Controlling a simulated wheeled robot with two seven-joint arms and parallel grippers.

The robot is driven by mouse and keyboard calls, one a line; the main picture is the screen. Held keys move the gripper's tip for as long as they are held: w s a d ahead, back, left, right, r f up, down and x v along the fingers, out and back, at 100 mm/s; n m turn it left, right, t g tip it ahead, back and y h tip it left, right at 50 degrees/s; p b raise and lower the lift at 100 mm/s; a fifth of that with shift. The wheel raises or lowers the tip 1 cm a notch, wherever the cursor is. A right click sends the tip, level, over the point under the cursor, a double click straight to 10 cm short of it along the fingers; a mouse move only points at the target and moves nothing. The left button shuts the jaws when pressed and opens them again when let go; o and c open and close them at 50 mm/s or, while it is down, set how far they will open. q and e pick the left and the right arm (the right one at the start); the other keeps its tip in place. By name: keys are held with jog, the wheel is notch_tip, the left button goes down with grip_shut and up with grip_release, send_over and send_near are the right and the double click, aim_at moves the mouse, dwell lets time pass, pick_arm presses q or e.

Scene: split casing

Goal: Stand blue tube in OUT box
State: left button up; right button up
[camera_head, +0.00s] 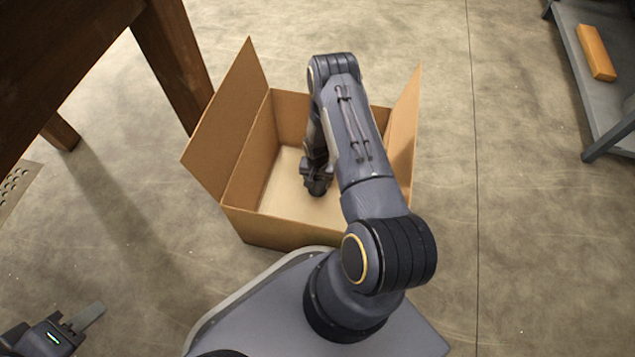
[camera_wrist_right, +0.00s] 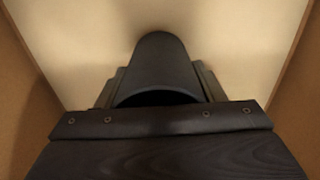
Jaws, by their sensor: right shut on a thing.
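The open cardboard box (camera_head: 272,231) stands on the floor in front of me with its side flaps spread; I cannot read an OUT label. My right arm reaches down into it, and my right gripper (camera_head: 317,188) is low inside, near the middle. In the right wrist view, the gripper is shut on a dark, rounded tube (camera_wrist_right: 160,65). Its colour looks nearly black there, so I cannot confirm blue. The box's pale bottom lies beyond it; I cannot tell whether the tube touches it.
A dark wooden table (camera_head: 70,60) with thick legs stands at the upper left, close to the box's left flap. A grey shelf (camera_head: 600,95) at the upper right carries an orange block (camera_head: 596,53). The floor to the right of the box is clear.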

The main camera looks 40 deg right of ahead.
jog(key=shift+f, duration=0.1)
jog(key=shift+f, duration=0.1)
jog(key=o, duration=1)
